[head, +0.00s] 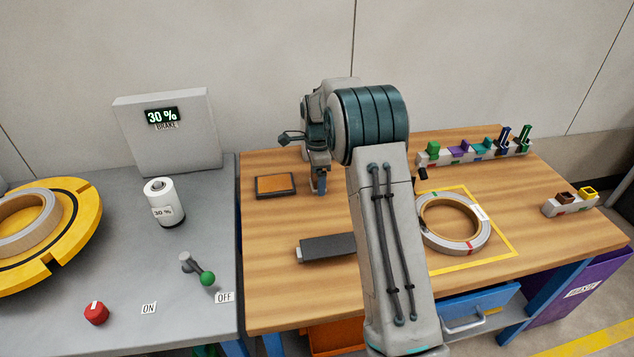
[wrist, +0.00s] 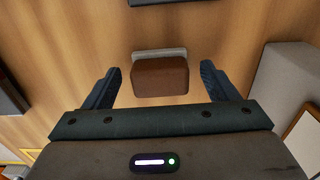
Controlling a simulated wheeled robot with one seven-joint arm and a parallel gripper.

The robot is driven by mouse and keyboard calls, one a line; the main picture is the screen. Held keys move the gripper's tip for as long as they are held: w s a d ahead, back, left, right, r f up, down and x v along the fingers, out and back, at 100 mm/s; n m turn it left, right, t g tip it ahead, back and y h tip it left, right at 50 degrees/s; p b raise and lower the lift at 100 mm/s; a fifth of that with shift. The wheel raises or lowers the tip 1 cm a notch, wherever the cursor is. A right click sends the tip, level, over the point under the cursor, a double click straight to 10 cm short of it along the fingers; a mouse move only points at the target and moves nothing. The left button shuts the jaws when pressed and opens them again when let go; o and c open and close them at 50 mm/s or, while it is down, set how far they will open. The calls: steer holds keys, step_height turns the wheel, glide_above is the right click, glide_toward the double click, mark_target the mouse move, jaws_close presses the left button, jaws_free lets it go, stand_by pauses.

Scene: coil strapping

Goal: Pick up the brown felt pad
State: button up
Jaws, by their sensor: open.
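The brown felt pad (wrist: 160,80) shows in the wrist view as a brown block with a pale grey strip along its far edge, over the wooden table. My gripper (wrist: 168,88) is open, with one dark finger on each side of the pad and a visible gap on both sides. I cannot tell how far the fingertips are above the table. In the head view my gripper (head: 320,186) points down over the back left of the wooden table, and I cannot make out the pad there.
An orange-topped dark tray (head: 275,186) lies just left of my gripper. A dark grey block (head: 327,247) lies nearer the front. A coil (head: 423,236) sits in a yellow outline to the right. Racks of coloured pieces stand at the back (head: 472,155) and right (head: 570,205).

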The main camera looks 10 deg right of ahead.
steer(key=shift+c, duration=0.3)
steer(key=c, duration=1)
steer(key=shift+c, duration=0.2)
steer(key=shift+r, duration=0.45)
step_height(320, 180, up, 3)
steer(key=shift+r+p, duration=0.1)
steer(key=shift+p, duration=0.2)
steer(key=s+d+r, duration=0.3)
steer(key=d+r, duration=0.3)
steer(key=d, duration=0.5)
steer(key=shift+s+r, duration=0.15)
steer(key=shift+r, duration=0.25)
steer(key=shift+d, duration=0.1)
